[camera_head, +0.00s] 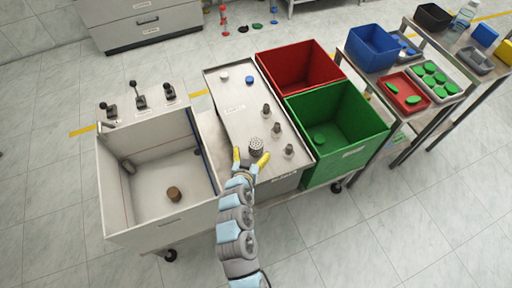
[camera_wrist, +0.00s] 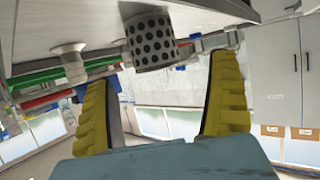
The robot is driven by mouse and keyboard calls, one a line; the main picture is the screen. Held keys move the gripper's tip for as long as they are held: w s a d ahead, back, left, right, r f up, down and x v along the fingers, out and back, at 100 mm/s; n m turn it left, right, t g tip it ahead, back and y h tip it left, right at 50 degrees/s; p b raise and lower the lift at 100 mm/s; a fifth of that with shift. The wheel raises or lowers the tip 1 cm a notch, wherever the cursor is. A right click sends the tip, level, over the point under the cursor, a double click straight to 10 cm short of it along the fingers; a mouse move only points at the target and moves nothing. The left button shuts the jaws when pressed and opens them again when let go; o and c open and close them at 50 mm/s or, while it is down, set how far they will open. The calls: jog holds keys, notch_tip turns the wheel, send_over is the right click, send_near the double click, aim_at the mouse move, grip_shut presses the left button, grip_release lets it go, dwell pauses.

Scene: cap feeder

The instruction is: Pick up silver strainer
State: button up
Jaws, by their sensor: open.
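The silver strainer (camera_head: 256,143) is a small perforated metal cylinder at the front of the steel counter, left of the front metal fittings. My gripper (camera_head: 251,161) is open, its two yellow fingers to either side of the strainer's near end. In the wrist view the strainer (camera_wrist: 152,40) shows at the top, its dotted face towards the camera. There it lies above and beyond the gap between the yellow fingers of my gripper (camera_wrist: 162,95). I see no clear contact between fingers and strainer.
Several metal fittings (camera_head: 266,110) stand on the counter (camera_head: 232,95) right of the strainer. A deep sink (camera_head: 150,208) with a brown plug (camera_head: 174,194) lies to the left. A green bin (camera_head: 340,115) and a red bin (camera_head: 300,68) stand to the right.

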aim_at(254, 150)
jog(key=shift+d+b+x, duration=0.1)
jog(key=shift+b+x, duration=0.25)
jog(key=shift+x, duration=0.8)
jog(key=shift+d+b+x, duration=0.15)
jog(key=shift+b+x, duration=0.15)
jog(key=shift+x, duration=0.8)
jog(key=shift+w+d+f, duration=0.1)
jog(key=shift+w+f, duration=0.15)
jog(key=shift+w, duration=0.15)
jog(key=c, duration=1.3)
jog(key=shift+c, duration=0.2)
